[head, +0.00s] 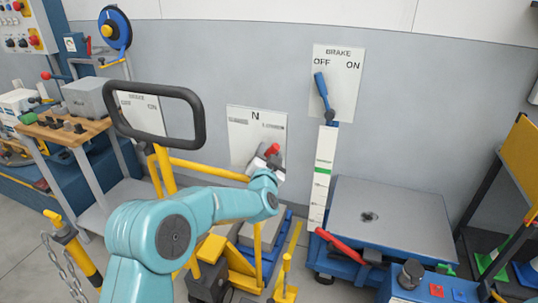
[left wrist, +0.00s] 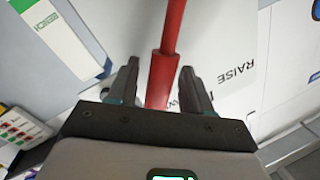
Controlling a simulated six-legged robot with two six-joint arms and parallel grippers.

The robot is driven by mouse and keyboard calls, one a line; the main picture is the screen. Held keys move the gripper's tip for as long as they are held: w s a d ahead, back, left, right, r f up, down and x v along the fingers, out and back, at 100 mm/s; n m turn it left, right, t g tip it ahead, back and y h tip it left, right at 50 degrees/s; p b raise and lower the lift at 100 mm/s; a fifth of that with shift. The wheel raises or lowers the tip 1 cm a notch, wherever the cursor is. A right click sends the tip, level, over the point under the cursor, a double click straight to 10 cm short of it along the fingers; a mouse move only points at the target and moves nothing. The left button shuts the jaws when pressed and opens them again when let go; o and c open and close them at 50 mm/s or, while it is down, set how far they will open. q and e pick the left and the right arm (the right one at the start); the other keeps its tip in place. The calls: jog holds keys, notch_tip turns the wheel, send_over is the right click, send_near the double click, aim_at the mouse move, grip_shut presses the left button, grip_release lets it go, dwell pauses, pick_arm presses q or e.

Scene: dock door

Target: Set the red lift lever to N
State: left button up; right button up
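The red lift lever (head: 272,149) shows only its red top in the head view, in front of a white panel (head: 243,150) marked N. Its lower part is hidden behind my left arm. My left gripper (head: 266,163) is at the lever. In the left wrist view the red shaft (left wrist: 161,75) runs between the two fingers of my left gripper (left wrist: 160,68), with a gap on each side. The gripper is open around it. The word RAISE shows to the right of the shaft there. My right gripper is not in view.
A black-framed yellow handle (head: 155,88) stands close to my left arm. A blue brake lever (head: 321,90) is on the panel to the right. A grey-topped lift table (head: 390,220) with a red bar (head: 340,246) stands at the lower right. A workbench (head: 65,130) is at left.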

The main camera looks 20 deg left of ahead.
pick_arm(q)
grip_shut()
jog(key=shift+a, duration=0.1)
jog(key=shift+a+r+n+g, duration=0.15)
jog(key=shift+a+r+n, duration=0.2)
jog(key=shift+a+n, duration=0.3)
jog(key=shift+a+r+n+g, duration=0.15)
jog(key=shift+a+r+n, duration=0.25)
jog(key=shift+n, duration=0.45)
jog(key=shift+w+a+r+n+g+h+b, duration=0.1)
jog(key=shift+a+n+g+h+b, duration=0.2)
jog(key=shift+a+n, duration=0.55)
jog(key=shift+a+r+n+g+h+b, duration=0.1)
jog(key=shift+a+n+h+b, duration=0.25)
jog(key=shift+a+n, duration=0.45)
jog(key=shift+o, duration=1)
grip_release()
